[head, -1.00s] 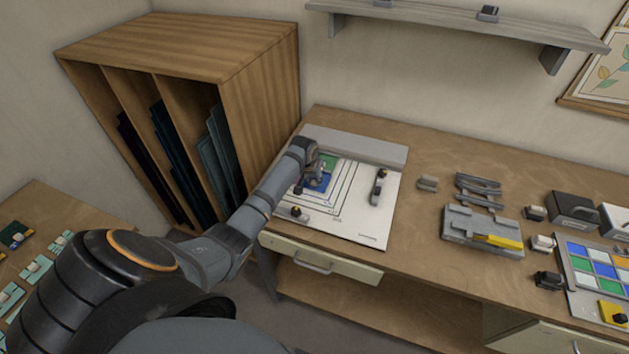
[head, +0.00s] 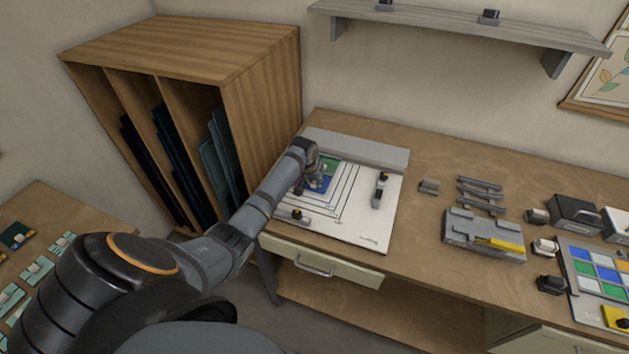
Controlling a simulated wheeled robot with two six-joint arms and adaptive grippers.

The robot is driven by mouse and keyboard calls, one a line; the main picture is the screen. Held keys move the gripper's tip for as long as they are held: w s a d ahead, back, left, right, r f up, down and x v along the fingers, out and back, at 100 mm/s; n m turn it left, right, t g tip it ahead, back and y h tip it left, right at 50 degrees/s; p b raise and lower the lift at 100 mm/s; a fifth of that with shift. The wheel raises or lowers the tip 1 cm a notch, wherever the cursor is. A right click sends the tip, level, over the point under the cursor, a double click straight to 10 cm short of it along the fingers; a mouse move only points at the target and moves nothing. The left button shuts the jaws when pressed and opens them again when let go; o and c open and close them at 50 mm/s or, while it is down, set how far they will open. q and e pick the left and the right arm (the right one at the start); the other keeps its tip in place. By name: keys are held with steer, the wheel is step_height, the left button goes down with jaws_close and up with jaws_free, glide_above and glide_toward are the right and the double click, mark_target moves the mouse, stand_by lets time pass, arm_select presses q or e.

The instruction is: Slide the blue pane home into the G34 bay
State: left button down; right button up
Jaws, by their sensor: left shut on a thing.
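The blue pane (head: 321,184) lies low over the white layout board (head: 365,228), inside the printed nested outlines. A green pane (head: 329,165) shows just behind it. My left gripper (head: 313,180) reaches in from the left and is shut on the blue pane. The gripper and wrist cover part of the pane's left side, so its contact with the bay edges cannot be told. The bay label is too small to read. My right gripper is not in view.
A black-knobbed block (head: 380,190) stands on the board's right side, another (head: 295,216) at its front left. A grey bar (head: 355,147) runs along the back. A wooden rack (head: 262,100) stands close left. Tools and a grey fixture (head: 484,236) lie right.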

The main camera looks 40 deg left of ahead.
arm_select(q)
steer(key=shift+w+a+r+p, duration=0.1)
steer(key=shift+a+r+p, duration=0.1)
steer(key=shift+p, duration=0.1)
stand_by(0.4)
steer(key=c, duration=1.4)
jaws_free()
steer(key=shift+c, duration=0.2)
steer(key=o, duration=0.3)
steer(key=shift+f, duration=0.2)
steer(key=shift+d+r, duration=0.1)
steer(key=shift+r, duration=0.05)
step_height(320, 180, up, 5)
steer(key=p, duration=0.5)
steer(key=shift+r+p, duration=0.8)
steer(key=shift+r, duration=0.05)
